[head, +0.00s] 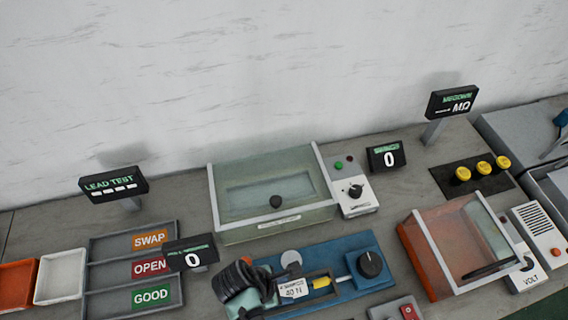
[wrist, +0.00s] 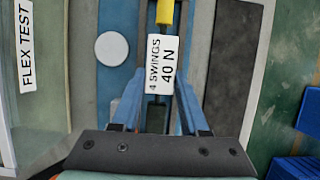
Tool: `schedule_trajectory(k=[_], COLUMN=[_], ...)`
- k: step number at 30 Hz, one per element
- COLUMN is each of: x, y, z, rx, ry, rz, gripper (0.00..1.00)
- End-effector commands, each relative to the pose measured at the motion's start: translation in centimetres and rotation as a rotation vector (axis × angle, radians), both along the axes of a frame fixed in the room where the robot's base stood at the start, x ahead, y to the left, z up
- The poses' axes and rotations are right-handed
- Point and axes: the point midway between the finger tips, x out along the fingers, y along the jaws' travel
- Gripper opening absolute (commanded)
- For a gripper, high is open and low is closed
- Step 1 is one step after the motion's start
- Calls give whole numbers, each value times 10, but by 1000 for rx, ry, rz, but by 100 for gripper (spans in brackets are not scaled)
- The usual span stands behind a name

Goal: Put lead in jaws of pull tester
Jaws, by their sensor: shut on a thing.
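The pull tester is a blue bench unit (head: 335,262) with a dark knob (head: 370,264), a yellow part (head: 321,282) and a white "4 SWINGS 40 N" label (head: 293,288). In the wrist view the label (wrist: 161,62) lies between the tips of my gripper's blue fingers, with the yellow part (wrist: 165,12) just beyond. My gripper (wrist: 158,85) is over the left part of the tester. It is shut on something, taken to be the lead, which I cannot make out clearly. I cannot tell whether it touches the tester's jaws.
A clear-lidded flex test box (head: 272,190) stands behind the tester. An orange box with a clear lid (head: 455,245) stands at right. At left are a tray labelled SWAP, OPEN and GOOD (head: 108,270), a white bin (head: 60,277) and a small display (head: 190,254).

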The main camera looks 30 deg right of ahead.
Motion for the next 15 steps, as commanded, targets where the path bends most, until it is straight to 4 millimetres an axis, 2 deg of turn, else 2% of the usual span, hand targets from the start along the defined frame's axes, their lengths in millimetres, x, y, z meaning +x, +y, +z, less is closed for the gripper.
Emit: schedule_trajectory(k=[9, 15], x=[0, 0], y=[0, 0], z=[-36, -42], rx=[0, 0], ry=[1, -1], rz=[1, 0], gripper=[0, 0])
